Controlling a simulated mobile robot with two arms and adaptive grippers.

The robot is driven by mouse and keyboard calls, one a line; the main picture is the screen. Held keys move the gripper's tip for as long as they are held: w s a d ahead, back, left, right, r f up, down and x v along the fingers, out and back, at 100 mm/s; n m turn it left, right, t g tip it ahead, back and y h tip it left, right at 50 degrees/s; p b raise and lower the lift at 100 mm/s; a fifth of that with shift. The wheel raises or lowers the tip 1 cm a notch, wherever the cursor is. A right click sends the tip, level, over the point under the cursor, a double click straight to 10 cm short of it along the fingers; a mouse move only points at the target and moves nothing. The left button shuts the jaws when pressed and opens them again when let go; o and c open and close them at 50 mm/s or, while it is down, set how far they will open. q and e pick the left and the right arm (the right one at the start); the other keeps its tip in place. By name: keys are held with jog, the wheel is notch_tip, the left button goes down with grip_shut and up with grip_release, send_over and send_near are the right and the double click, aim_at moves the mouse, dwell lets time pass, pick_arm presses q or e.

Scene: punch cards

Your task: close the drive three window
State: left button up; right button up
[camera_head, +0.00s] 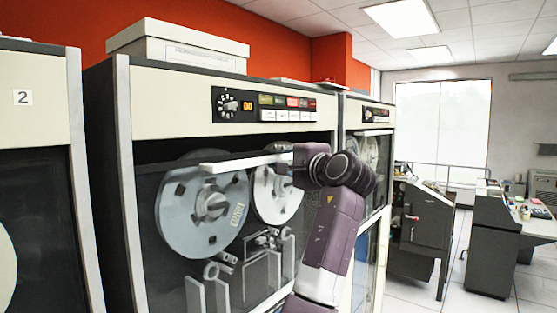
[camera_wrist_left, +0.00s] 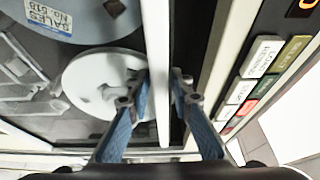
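The tape drive in the middle of the head view, whose number I cannot see, has a glass window (camera_head: 245,161) with a white top bar. The bar sits a little below the cream control panel, and a dark gap shows between them. My left gripper (camera_head: 287,163) is at the right part of this bar. In the left wrist view, the fingers of my left gripper (camera_wrist_left: 160,92) lie on either side of the white bar (camera_wrist_left: 157,40), close against it, and appear shut on it. My right gripper is not in view.
Two tape reels (camera_head: 188,235) sit behind the glass. A control panel (camera_head: 268,106) with a dial and buttons is above the window. A drive marked 2 (camera_head: 35,75) stands at left, another drive (camera_head: 368,118) at right. Open floor and consoles (camera_head: 425,222) lie further right.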

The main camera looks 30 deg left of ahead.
pick_arm(q)
jog(key=shift+a+f, duration=0.1)
jog(key=shift+a, duration=0.05)
jog(key=shift+s+d, duration=0.1)
jog(key=shift+d, duration=0.4)
jog(key=v, duration=1.1)
jog(key=shift+a, duration=0.1)
jog(key=shift+c, duration=0.6)
